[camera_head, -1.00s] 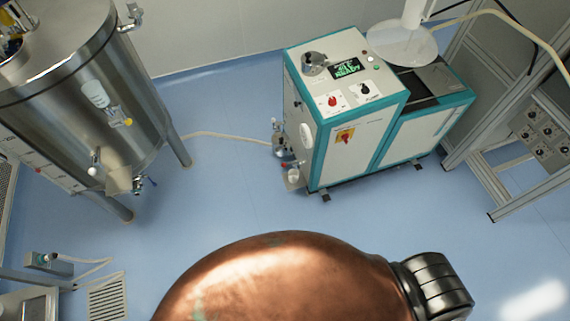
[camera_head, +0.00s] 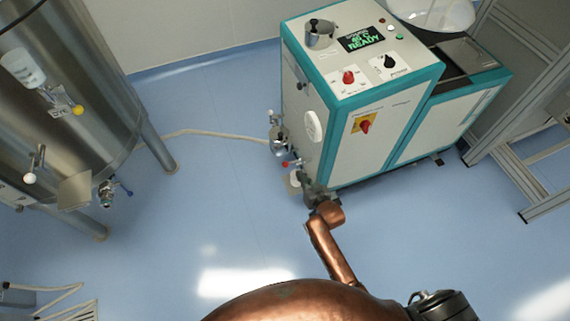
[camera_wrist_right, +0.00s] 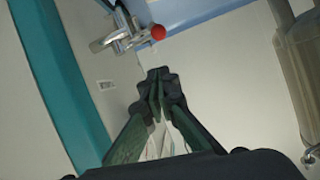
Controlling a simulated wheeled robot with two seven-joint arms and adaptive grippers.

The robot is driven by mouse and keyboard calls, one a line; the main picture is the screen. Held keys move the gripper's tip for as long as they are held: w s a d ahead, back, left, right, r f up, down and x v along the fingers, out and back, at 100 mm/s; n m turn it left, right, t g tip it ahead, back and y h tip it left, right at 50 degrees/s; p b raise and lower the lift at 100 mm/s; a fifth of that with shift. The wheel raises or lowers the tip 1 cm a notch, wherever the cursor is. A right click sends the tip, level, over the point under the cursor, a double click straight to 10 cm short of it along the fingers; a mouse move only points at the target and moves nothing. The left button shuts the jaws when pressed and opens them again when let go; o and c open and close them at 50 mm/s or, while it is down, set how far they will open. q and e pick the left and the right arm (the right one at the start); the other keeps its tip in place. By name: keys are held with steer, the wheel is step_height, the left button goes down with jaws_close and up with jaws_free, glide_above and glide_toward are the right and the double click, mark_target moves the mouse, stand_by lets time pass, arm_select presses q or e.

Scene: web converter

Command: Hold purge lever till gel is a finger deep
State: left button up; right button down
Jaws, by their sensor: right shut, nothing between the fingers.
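The machine (camera_head: 375,110) is a white and teal cabinet with a lit READY display. Metal valve fittings (camera_head: 279,140) stick out of its left side. A small red knob (camera_head: 285,164) sits low on them. In the right wrist view the red knob (camera_wrist_right: 158,32) is at the end of a metal lever (camera_wrist_right: 122,37), apart from and beyond my fingertips. My right gripper (camera_head: 312,193) is shut and empty, beside the machine's lower left corner; its fingers (camera_wrist_right: 158,82) show in the wrist view. A pale cup (camera_head: 293,182) under the fittings is partly behind it. No gel can be made out. My left gripper is out of view.
A steel tank (camera_head: 70,110) with valves stands at left. A hose (camera_head: 215,133) runs along the floor from it to the machine. A metal frame (camera_head: 525,160) stands at right. The blue floor (camera_head: 190,230) in front is clear.

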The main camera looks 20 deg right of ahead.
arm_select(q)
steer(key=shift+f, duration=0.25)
arm_select(e)
steer(key=shift+w+a+r+t, duration=0.1)
steer(key=shift+w+r+t, duration=0.05)
steer(key=shift+w+r, duration=0.35)
steer(key=shift+w+a+r+t, duration=0.15)
steer(key=shift+w+r, duration=0.15)
steer(key=shift+r, duration=0.3)
steer(key=shift+d, duration=0.1)
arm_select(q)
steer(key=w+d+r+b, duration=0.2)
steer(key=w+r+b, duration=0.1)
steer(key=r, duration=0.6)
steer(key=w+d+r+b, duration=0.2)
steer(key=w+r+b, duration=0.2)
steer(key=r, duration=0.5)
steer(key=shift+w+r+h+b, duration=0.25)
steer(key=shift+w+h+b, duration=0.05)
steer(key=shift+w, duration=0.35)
arm_select(e)
steer(key=w+a+f, duration=0.1)
steer(key=w+f, duration=0.6)
steer(key=w, duration=0.1)
steer(key=shift+w+a+f, duration=0.25)
steer(key=shift+w+a, duration=0.05)
steer(key=shift+w, duration=0.1)
